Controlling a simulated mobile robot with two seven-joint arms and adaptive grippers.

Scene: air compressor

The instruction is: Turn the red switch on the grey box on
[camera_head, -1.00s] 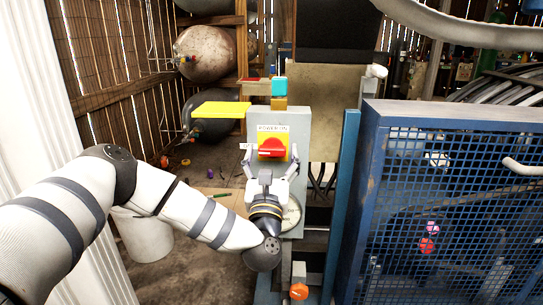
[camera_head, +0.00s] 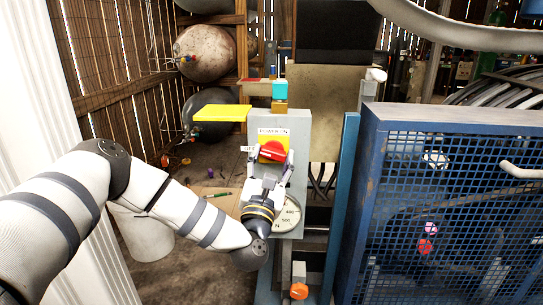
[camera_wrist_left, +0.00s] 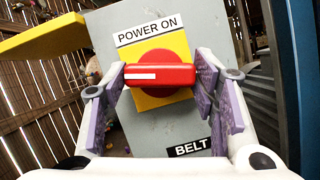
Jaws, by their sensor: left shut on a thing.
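The red switch (camera_head: 273,150) is a round knob with a raised handle on a yellow plate, on the front of the grey box (camera_head: 297,128). A "POWER ON" label sits above it. My left gripper (camera_head: 269,160) reaches up to it from below. In the left wrist view the fingers of my left gripper (camera_wrist_left: 160,88) are shut on the two ends of the handle of the red switch (camera_wrist_left: 158,75). The handle has a white mark at its left end and sits at a slant to the "POWER ON" label. My right gripper is not in view.
A yellow panel (camera_head: 222,112) sticks out left of the box. A gauge (camera_head: 288,217) sits below the switch, partly behind my gripper. An orange knob (camera_head: 299,291) is lower down. A blue mesh cage (camera_head: 450,200) stands close on the right.

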